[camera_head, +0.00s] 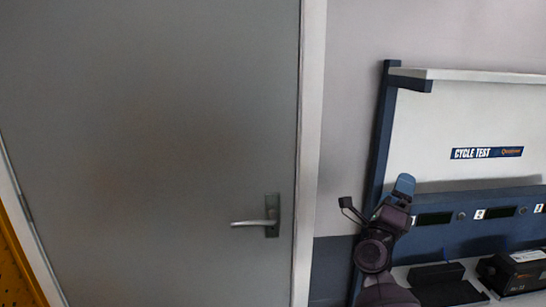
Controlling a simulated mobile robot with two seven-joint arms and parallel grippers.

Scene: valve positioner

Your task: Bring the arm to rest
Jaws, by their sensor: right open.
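My right gripper (375,198) is raised at the lower right of the head view, in front of the left post of the test bench. It is open, with nothing visible between its fingers. My dark right arm comes up from the bottom edge below it. My left gripper is not in view.
A test bench (433,150) with a "CYCLE TEST" label (486,153) and numbered displays fills the right side. A black device (515,271) and a dark block (435,273) sit on its worktop. A closed grey door (150,130) with a lever handle (258,222) is at left.

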